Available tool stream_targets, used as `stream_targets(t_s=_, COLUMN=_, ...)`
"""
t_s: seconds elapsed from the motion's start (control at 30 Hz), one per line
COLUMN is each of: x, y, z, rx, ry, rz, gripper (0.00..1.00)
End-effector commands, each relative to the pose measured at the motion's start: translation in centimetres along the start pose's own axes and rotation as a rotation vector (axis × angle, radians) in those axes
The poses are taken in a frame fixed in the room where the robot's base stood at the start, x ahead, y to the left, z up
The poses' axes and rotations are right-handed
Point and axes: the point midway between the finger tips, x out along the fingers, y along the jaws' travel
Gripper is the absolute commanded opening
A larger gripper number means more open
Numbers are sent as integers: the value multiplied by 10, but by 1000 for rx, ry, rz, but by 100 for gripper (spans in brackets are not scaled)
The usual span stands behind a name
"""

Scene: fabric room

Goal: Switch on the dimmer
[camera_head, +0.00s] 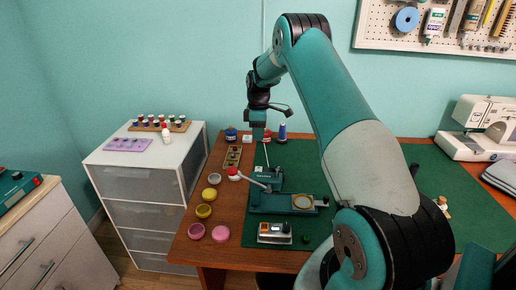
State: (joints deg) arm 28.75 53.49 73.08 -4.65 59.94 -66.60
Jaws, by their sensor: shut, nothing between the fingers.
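My gripper (258,132) points down over the back left part of the wooden table, with its fingers shut and empty. It is small in this view, and I cannot tell its exact height above the table. A small grey box with orange and dark parts on top (274,231) sits at the front of the green mat. It may be the dimmer, but its controls are too small to read. My gripper is well behind this box and apart from it. A small white block (246,138) lies near my gripper at the back; I cannot tell what it is.
A teal press (268,200) with a raised lever stands on the green mat (450,190), behind the grey box. Pink and yellow round tins (220,233) line the table's left edge. Blue and red spools (282,133) stand at the back. A sewing machine (475,140) stands far right.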

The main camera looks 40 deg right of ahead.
Motion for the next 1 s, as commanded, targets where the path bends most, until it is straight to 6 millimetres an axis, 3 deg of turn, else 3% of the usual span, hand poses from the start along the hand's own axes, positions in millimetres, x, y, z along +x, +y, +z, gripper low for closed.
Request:
stream_targets(t_s=0.4, x=84, y=-2, z=0, rx=-1, ry=-2, rz=-5, gripper=0)
stream_targets(t_s=0.6, x=114, y=-1, z=0, rx=0, ry=-1, rz=-3, gripper=0)
stream_targets(t_s=1.0, x=128, y=0, z=0, rx=0, ry=0, rz=0, gripper=0)
